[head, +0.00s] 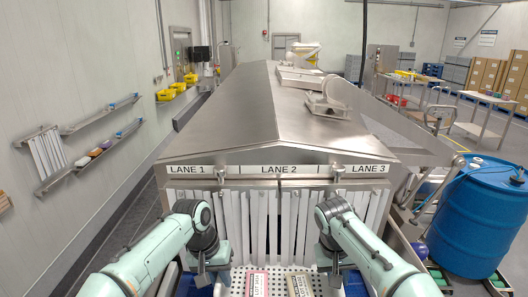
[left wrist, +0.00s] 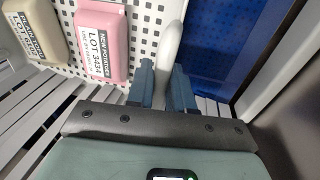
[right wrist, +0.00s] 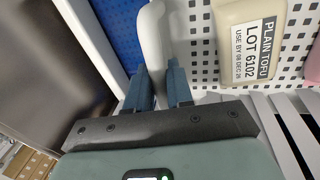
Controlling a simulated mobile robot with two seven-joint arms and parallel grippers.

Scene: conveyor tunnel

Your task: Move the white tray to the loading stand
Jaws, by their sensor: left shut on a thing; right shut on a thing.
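The white tray (head: 279,271) is perforated and sits low in the head view, in front of the curtained tunnel mouth. It carries a pink New Potatoes pack (head: 257,284) and a beige Plain Tofu pack (head: 300,286). My left gripper (head: 212,278) is shut on the tray's left rim; in the left wrist view the fingers (left wrist: 162,84) straddle a rounded white bar. My right gripper (head: 335,277) is shut on the opposite rim, which shows between its fingers (right wrist: 158,84) in the right wrist view. The tray's near part is cut off in the head view. I cannot identify the loading stand.
The steel tunnel (head: 275,115), labelled Lane 1, Lane 2 and Lane 3, fills the middle ahead, with white strip curtains (head: 240,215) across its mouth. A blue drum (head: 473,222) stands close on the right. Wall shelves (head: 90,160) are on the left.

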